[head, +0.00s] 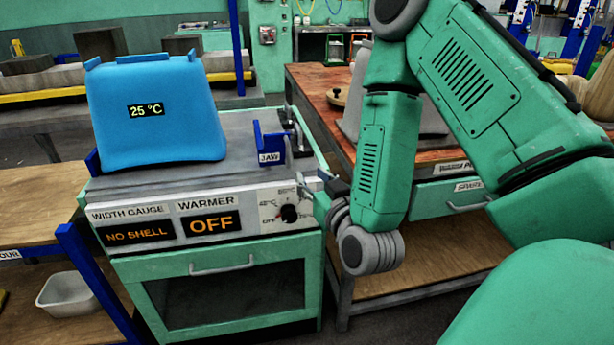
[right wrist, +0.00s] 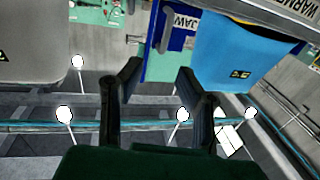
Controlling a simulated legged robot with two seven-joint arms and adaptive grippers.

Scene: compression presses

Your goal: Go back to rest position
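My right arm comes in from the upper right in the head view. Its gripper (head: 322,184) is small and partly hidden by my wrist, beside the right front corner of the warmer unit (head: 240,190). In the right wrist view the gripper (right wrist: 158,78) has its two dark fingers apart with nothing between them. Past the fingertips are the blue jaw (right wrist: 181,40) and the blue block (right wrist: 238,45). In the head view the blue block (head: 160,125), marked 25 °C, stands left of the blue jaw (head: 269,143) on the unit. My left gripper is not in view.
The warmer panel reads OFF and the width gauge reads NO SHELL; a black knob (head: 289,213) sits at the panel's right. A wooden bench (head: 312,85) stands right behind my arm. A white bin (head: 70,294) is on the lower left shelf.

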